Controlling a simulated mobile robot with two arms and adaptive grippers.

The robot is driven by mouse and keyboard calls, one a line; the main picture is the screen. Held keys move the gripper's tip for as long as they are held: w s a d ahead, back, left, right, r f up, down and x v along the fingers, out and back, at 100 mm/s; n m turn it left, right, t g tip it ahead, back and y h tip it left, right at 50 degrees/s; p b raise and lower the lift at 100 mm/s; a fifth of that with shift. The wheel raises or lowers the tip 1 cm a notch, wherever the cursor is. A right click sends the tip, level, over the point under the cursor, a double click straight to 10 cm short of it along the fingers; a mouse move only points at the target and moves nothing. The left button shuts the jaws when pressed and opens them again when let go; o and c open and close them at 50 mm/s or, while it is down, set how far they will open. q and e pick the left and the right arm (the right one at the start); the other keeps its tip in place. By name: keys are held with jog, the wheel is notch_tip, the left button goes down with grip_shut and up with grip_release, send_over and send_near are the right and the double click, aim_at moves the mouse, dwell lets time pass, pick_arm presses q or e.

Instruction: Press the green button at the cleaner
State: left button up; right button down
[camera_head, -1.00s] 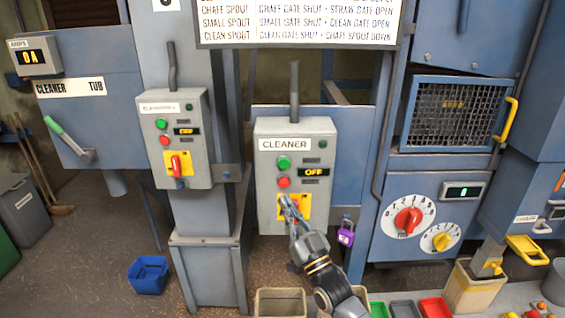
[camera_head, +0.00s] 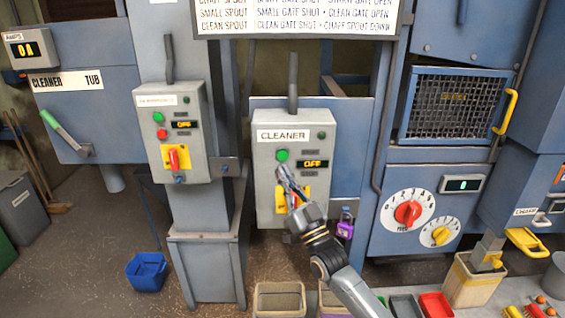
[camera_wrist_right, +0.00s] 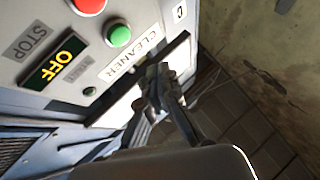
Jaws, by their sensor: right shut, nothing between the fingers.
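The grey cleaner box (camera_head: 263,185), labelled CLEANER, stands at the centre of the head view. Its green button (camera_head: 282,155) is uncovered and also shows in the wrist view (camera_wrist_right: 119,36). The display (camera_head: 313,164) reads OFF. My right gripper (camera_head: 281,172) is shut and empty, its tips just below the green button in the head view, over the place of the red button. I cannot tell whether it touches the panel. The red button (camera_wrist_right: 88,5) shows at the top edge of the wrist view. My left gripper is out of view.
A similar control box (camera_head: 177,140) with its own green and red buttons stands to the left. A yellow switch plate (camera_head: 279,200) lies below my gripper, partly covered. A purple padlock (camera_head: 345,229) hangs at the right. Bins stand below.

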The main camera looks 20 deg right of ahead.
aim_at(282, 155)
jog(key=w+b, duration=0.1)
jog(key=w+d+b, duration=0.1)
jog(key=w, duration=0.1)
jog(key=w+b, duration=0.1)
jog(key=w, duration=0.1)
jog(key=shift+d, duration=0.25)
dwell(1.2)
jog(key=shift+w+d+b, duration=0.1)
jog(key=shift+w+b, duration=0.3)
jog(key=shift+b, duration=0.15)
